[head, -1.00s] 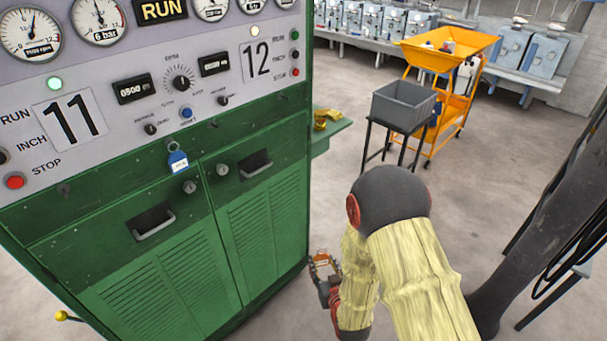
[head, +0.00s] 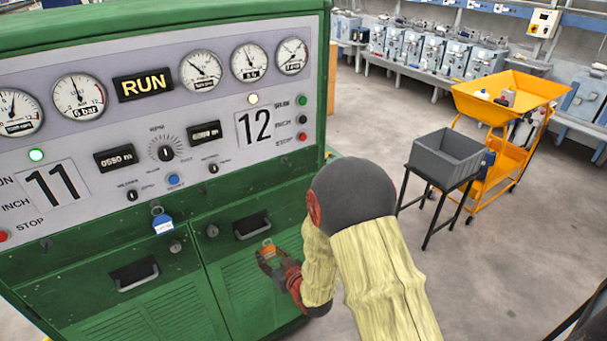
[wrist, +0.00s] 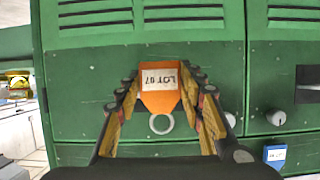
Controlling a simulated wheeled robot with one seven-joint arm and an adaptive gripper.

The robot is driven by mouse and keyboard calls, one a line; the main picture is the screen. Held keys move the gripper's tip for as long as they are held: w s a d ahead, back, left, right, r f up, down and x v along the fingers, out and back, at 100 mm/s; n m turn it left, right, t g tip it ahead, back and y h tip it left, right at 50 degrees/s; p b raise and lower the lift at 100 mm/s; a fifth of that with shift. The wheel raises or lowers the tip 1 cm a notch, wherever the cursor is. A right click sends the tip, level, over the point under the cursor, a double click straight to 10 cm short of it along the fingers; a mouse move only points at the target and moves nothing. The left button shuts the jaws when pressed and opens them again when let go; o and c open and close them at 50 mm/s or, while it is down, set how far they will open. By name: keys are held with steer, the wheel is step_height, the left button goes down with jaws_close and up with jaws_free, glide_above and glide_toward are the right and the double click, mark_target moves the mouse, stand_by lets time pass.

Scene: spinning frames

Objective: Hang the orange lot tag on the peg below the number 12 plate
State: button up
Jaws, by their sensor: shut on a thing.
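The orange lot tag (wrist: 146,102) is between my gripper's fingers (wrist: 161,84) in the wrist view, its white label reading "LOT 07" upside down. Its metal ring (wrist: 161,124) points to the bottom of that view. In the head view my gripper (head: 267,257) is shut on the tag (head: 268,250), in front of the green cabinet's right door, below the right handle. The number 12 plate (head: 260,124) is on the grey panel above it. I cannot make out a peg below that plate. A small dark peg (head: 45,243) shows below the number 11 plate (head: 52,187).
A blue tag (head: 162,223) hangs on the cabinet front between the plates; it also shows in the wrist view (wrist: 275,154). A grey bin (head: 446,155) on a stand and a yellow cart (head: 497,107) stand right, clear of the arm.

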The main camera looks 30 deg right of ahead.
steer(key=d+r+p, duration=0.5)
steer(key=d+r, duration=0.2)
steer(key=r, duration=0.3)
steer(key=d+r+p, duration=0.6)
steer(key=d+r, duration=0.1)
steer(key=r, duration=0.3)
steer(key=shift+w+a+f+b, duration=0.15)
steer(key=shift+w+b, duration=0.2)
steer(key=shift+w, duration=2)
steer(key=shift+w+a+f+b, duration=0.15)
steer(key=shift+w+b, duration=0.15)
steer(key=shift+w, duration=2)
steer(key=shift+w+f+b, duration=0.5)
steer(key=shift+w+b, duration=0.1)
steer(key=o, duration=1.1)
